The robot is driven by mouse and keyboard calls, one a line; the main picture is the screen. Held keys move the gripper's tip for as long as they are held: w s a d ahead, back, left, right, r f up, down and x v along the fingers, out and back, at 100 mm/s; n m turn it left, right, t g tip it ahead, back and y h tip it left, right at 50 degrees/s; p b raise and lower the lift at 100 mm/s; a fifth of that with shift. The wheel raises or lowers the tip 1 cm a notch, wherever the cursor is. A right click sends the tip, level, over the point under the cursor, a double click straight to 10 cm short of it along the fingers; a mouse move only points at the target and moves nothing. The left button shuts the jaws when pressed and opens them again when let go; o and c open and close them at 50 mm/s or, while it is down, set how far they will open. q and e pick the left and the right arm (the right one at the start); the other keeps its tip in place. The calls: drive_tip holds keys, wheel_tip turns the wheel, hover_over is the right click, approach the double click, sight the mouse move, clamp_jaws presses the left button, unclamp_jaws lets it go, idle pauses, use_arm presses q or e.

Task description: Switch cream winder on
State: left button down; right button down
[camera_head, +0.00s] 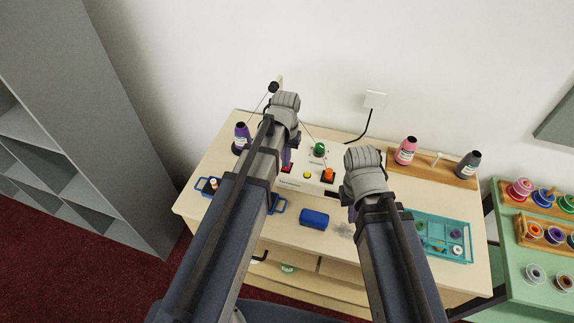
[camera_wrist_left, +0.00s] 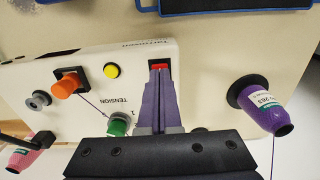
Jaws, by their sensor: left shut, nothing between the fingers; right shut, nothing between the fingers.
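The cream winder (camera_head: 300,184) stands on the counter with a green knob (camera_head: 319,149), an orange knob (camera_head: 328,175), a yellow button (camera_head: 307,175) and a red switch (camera_head: 287,168). In the left wrist view the winder's panel (camera_wrist_left: 95,95) shows the red switch (camera_wrist_left: 159,66) right at the tips of my left gripper (camera_wrist_left: 158,76). The fingers are shut and empty and cover part of the switch; I cannot tell whether they touch it. In the head view my left gripper (camera_head: 286,158) is over the winder's left part. My right gripper (camera_head: 346,196) is shut beside the winder's right end, mostly hidden by its wrist.
A purple thread cone (camera_head: 241,133) stands left of the winder. A pink cone (camera_head: 405,151) and a dark cone (camera_head: 468,164) stand on a wooden board at the right. A blue block (camera_head: 314,219) lies in front, and a teal tray (camera_head: 446,252) sits at right.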

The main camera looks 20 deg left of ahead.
use_arm(q)
drive_tip(key=shift+f+b, duration=0.5)
drive_tip(key=shift+r, duration=0.1)
wheel_tip(320, 180, up, 7)
drive_tip(key=p, duration=0.7)
idle(0.5)
drive_tip(key=s+d+f+m+b, duration=0.1)
drive_tip(key=s+d, duration=0.2)
drive_tip(key=s, duration=0.1)
drive_tip(key=s+d+f+m+b, duration=0.1)
drive_tip(key=s+d, duration=0.3)
drive_tip(key=s, duration=0.1)
drive_tip(key=s+d+f+m+y+b, duration=0.1)
drive_tip(key=s+d+f+b, duration=0.1)
drive_tip(key=s, duration=0.3)
drive_tip(key=shift+s+d+f, duration=0.1)
drive_tip(key=shift+s+d, duration=0.1)
drive_tip(key=shift+d, duration=0.55)
